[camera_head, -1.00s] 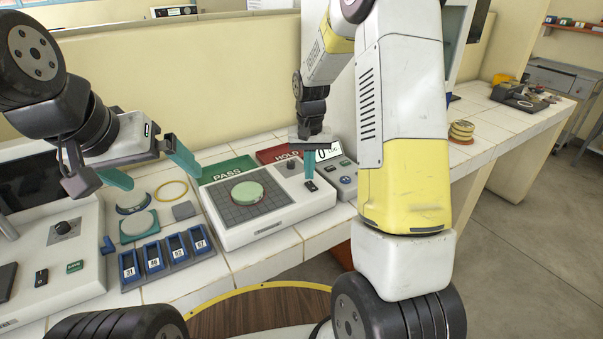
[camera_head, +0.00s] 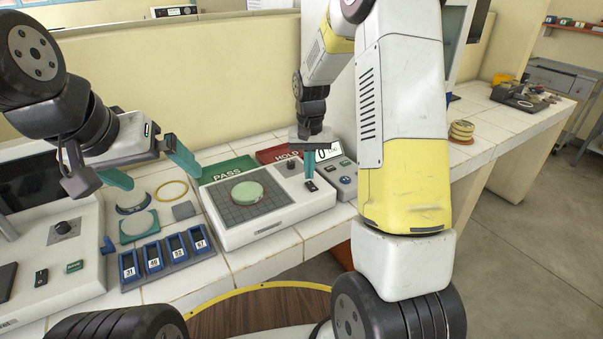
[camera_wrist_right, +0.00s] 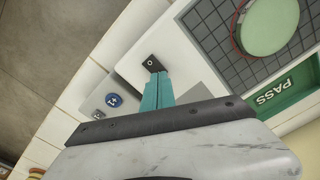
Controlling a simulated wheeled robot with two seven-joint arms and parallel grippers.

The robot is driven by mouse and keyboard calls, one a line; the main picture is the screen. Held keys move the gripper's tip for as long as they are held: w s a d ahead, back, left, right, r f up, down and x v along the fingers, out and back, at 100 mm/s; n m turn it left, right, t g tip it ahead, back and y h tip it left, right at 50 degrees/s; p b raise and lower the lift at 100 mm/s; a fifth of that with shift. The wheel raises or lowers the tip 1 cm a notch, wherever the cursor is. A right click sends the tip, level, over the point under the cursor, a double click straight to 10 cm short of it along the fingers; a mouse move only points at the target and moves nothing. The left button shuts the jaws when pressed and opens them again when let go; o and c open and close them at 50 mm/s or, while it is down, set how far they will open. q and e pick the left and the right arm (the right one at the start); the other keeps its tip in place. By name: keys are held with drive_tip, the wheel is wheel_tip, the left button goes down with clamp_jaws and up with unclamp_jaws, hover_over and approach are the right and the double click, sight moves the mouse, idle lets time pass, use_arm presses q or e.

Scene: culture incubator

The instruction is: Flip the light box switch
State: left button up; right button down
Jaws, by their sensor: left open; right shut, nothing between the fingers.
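The light box (camera_head: 260,229) is a white unit with a dark grid panel, and a round green dish (camera_head: 247,193) lies on the panel. Its small black rocker switch (camera_head: 311,186) is at the right end; it also shows in the right wrist view (camera_wrist_right: 152,63). My right gripper (camera_head: 309,177) is shut and empty, pointing down with its teal fingertips right at the switch. In the right wrist view the fingertips (camera_wrist_right: 158,76) overlap the switch's near edge; I cannot tell whether they touch it. My left gripper (camera_head: 155,170) is open and empty, above the left of the bench.
A green PASS tray (camera_head: 228,170) and a red HOLD tray (camera_head: 278,153) lie behind the light box. A scale (camera_head: 345,181) stands close on its right. A rack of several blue slots (camera_head: 168,263) and another console (camera_head: 62,270) are on the left.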

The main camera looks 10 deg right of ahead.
sight(309, 183)
drive_tip(key=shift+f, duration=1)
idle(0.8)
drive_tip(key=shift+r, duration=3.55)
